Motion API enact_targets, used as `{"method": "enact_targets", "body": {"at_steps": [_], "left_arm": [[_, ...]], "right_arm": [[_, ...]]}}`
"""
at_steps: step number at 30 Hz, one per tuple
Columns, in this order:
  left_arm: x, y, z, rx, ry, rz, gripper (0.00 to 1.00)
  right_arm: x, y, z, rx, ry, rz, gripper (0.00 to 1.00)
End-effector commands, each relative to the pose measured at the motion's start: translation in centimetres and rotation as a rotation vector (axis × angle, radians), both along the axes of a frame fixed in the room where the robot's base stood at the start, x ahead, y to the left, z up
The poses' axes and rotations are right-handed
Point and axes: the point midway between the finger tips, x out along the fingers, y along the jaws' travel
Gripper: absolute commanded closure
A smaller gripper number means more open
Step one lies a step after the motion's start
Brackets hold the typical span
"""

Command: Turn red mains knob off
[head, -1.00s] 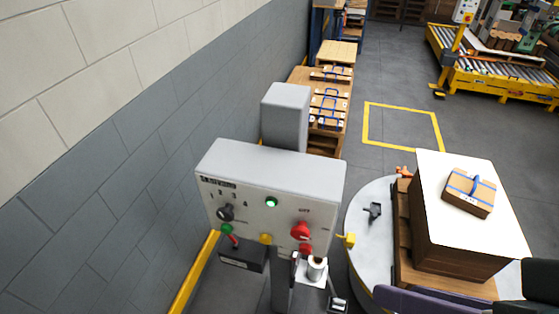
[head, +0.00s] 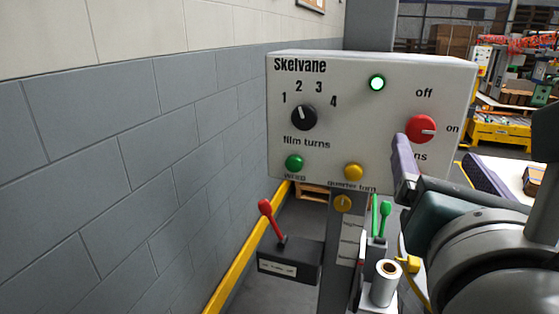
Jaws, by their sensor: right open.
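The red mains knob (head: 421,129) is on the right side of the light grey control panel (head: 340,115). Its white mark points right, to the word "on"; "off" is printed above it. My right gripper (head: 436,150) comes in from the right, with its two purple fingers apart and empty. Its left fingertip is just below and left of the knob in the picture; contact cannot be made out. The arm hides the panel's lower right corner. My left gripper is not in view.
Below are a red lever (head: 269,216) and a film roll (head: 385,284). A grey block wall (head: 120,150) stands at left.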

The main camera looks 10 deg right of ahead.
Motion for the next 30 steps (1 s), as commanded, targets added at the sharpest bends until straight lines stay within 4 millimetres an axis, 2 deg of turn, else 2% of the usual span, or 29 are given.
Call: {"method": "enact_targets", "body": {"at_steps": [1,5,12,18,23,30], "left_arm": [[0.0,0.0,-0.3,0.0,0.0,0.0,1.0],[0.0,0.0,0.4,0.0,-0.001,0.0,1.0],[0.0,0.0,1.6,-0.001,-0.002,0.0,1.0],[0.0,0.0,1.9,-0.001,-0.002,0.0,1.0],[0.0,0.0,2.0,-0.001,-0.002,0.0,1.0],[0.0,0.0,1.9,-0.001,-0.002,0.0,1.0]], "right_arm": [[0.1,-0.2,-0.6,0.023,-0.001,-0.012,0.21],[1.1,-1.0,-0.4,0.035,-0.001,-0.019,0.21],[5.0,-3.4,-0.2,0.028,-0.001,-0.019,0.21],[7.5,-4.9,-0.4,0.028,0.0,-0.018,0.21],[8.3,-5.4,-0.5,0.03,0.0,-0.018,0.21],[8.3,-5.5,-0.6,0.03,0.001,-0.018,0.21]]}}
